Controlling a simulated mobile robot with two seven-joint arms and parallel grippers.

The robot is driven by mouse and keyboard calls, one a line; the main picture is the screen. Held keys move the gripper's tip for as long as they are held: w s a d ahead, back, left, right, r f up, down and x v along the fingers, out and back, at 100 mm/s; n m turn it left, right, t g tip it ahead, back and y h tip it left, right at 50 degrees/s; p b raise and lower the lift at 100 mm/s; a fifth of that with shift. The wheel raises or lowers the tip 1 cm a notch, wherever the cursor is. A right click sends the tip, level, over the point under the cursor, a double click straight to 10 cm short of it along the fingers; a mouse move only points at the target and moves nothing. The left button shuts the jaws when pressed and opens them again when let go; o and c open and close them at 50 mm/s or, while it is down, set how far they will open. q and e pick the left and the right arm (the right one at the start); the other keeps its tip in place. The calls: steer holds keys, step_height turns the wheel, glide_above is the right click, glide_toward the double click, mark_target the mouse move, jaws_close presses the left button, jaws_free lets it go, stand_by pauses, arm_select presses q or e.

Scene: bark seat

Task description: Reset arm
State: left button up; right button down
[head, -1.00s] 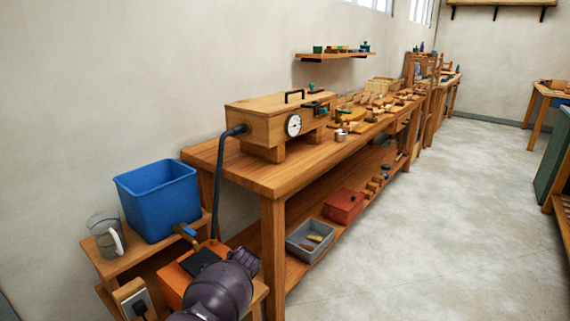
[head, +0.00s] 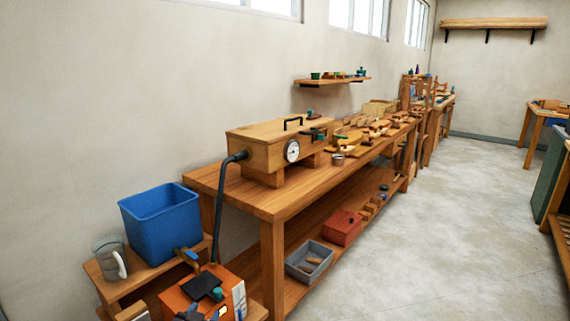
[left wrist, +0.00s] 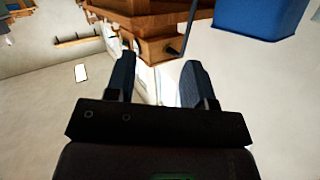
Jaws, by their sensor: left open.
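My left gripper (left wrist: 159,78) shows in the left wrist view with two dark fingers spread apart. It is open, and I see nothing held between the fingers, only pale surface behind. In the head view the bottom edge by the orange box (head: 176,300) holds small dark and blue parts; I cannot tell whether they belong to my gripper. My right gripper is in neither view.
A blue bin (head: 160,212) and clear jug (head: 110,258) stand on a low wooden stand. A long workbench (head: 262,205) carries a wooden box with a gauge (head: 268,150) and a dark hose (head: 220,205). The floor (head: 430,240) to the right is clear.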

arm_select(q)
steer(key=s+a+f+n+g+p, duration=0.1)
steer(key=s+a+f, duration=0.1)
steer(key=s, duration=0.9)
steer(key=s+a+f+g+y, duration=0.1)
steer(key=s+a+f, duration=0.2)
steer(key=s, duration=0.8)
steer(key=s+a+f+n+g+p, duration=0.1)
steer(key=s+a+f+g, duration=0.1)
steer(key=s, duration=1)
steer(key=shift+a+f+n+y+p, duration=0.3)
steer(key=shift+a+f+p, duration=0.05)
steer(key=shift+a+f, duration=0.15)
steer(key=shift+w, duration=0.1)
